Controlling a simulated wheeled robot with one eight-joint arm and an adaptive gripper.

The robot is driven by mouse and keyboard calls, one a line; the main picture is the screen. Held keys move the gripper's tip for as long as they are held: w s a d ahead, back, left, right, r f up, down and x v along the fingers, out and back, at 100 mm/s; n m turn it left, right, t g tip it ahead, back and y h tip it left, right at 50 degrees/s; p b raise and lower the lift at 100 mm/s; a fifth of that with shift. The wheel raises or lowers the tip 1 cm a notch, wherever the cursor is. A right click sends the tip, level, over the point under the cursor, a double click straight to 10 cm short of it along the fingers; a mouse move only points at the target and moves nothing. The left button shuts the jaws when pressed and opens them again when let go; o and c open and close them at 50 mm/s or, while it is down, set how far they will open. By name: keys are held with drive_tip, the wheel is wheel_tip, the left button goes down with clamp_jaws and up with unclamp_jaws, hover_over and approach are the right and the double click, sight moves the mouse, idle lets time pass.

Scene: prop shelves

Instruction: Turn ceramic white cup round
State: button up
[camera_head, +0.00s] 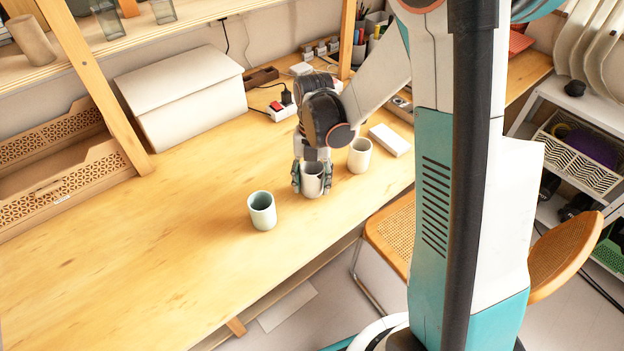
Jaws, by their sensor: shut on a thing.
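My gripper (312,178) reaches down over the wooden table and is shut on a white cup (313,184), with a finger on each side of it. The cup stands upright, at or just above the table top; its upper part is partly covered by the gripper. A second whitish cup (359,156) stands upright just right of my gripper. A pale green cup (262,211) stands upright to the left and nearer the front edge. I cannot tell from this view whether the held cup has a handle.
The wooden table (130,255) is clear on its left and front. A white box (390,140) lies behind the second cup. A power strip (281,110) with a plug and a large white folded case (185,95) stand at the back. A chair (392,235) is below the front edge.

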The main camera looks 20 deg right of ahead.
drive_tip(key=o, duration=1.3)
drive_tip(key=shift+c, duration=0.2)
wheel_tip(320, 180, up, 12)
drive_tip(key=w, duration=0.2)
drive_tip(key=s+r+m+t, duration=0.4)
drive_tip(key=s+m, duration=0.4)
drive_tip(key=m, duration=0.7)
drive_tip(key=s+r+m+t, duration=0.3)
drive_tip(key=s+m, duration=0.5)
drive_tip(key=m, duration=0.7)
drive_tip(key=shift+s+a+r+m+t+h, duration=0.2)
drive_tip(key=shift+r+m+t+h, duration=0.15)
drive_tip(key=shift+t, duration=0.55)
